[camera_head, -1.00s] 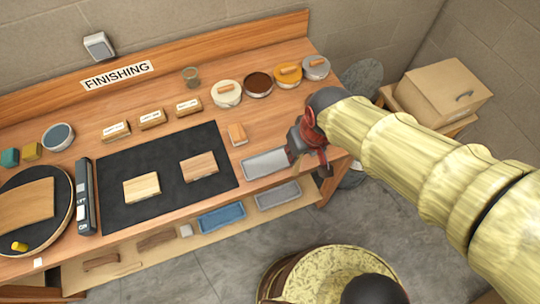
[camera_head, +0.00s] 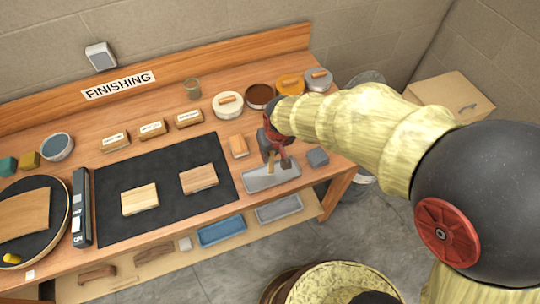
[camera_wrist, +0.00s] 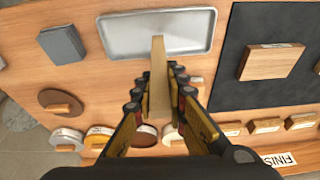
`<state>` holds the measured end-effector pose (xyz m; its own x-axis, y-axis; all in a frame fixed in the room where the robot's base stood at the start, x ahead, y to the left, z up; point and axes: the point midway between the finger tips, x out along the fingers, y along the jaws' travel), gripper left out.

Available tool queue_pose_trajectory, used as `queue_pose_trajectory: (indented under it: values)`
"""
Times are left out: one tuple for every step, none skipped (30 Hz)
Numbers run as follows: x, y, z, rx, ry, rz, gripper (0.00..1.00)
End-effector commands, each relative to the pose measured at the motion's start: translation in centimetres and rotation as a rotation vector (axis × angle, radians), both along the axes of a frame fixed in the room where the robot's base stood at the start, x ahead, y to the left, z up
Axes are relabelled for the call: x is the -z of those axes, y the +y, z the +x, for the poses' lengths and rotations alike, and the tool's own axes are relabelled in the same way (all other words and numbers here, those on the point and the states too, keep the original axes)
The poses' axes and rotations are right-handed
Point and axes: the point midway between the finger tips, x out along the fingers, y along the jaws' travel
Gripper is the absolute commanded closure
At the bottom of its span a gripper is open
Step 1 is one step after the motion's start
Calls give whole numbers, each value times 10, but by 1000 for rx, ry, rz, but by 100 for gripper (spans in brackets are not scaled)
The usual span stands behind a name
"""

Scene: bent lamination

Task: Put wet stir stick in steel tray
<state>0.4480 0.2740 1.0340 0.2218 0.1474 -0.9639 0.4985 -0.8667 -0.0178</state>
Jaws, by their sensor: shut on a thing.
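The steel tray (camera_head: 258,184) lies on the bench top, right of the black mat; in the wrist view (camera_wrist: 120,45) it is empty apart from the stick end overlapping it. My gripper (camera_head: 274,158) is above the tray's back part. In the wrist view my gripper (camera_wrist: 160,95) is shut on the wooden stir stick (camera_wrist: 158,70). The stick's far end shows over the tray's near rim and floor; I cannot tell whether it touches. In the head view the stick (camera_head: 270,162) shows small below my gripper.
A grey block (camera_head: 317,157) stands right of the tray. A small wooden block (camera_head: 238,146) lies behind it to the left. Several round tins, one white (camera_head: 228,105), line the back. The black mat (camera_head: 160,215) holds two wood pieces. A blue tray (camera_head: 221,230) is on the lower shelf.

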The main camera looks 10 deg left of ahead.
Motion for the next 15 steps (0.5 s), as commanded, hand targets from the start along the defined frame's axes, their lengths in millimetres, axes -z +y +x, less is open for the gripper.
queue_pose_trajectory:
  values:
    - [10,-1,-1,0,2,-1,100]
    - [13,-1,-1,0,2,-1,100]
    - [17,-1,-1,0,2,-1,100]
    - [18,-1,0,0,1,0,100]
    - [18,0,0,0,0,0,100]
    - [18,0,0,1,-1,1,100]
    - [18,0,0,1,-1,1,100]
    - [18,0,0,1,-1,1,100]
    - [17,0,0,1,-1,1,100]
    - [17,0,0,1,-1,1,100]
    - [18,0,0,1,0,0,100]
    - [18,0,0,1,0,0,100]
    - [19,0,0,1,0,0,100]
    - [20,0,0,1,0,0,100]
    - [22,-1,0,1,0,0,100]
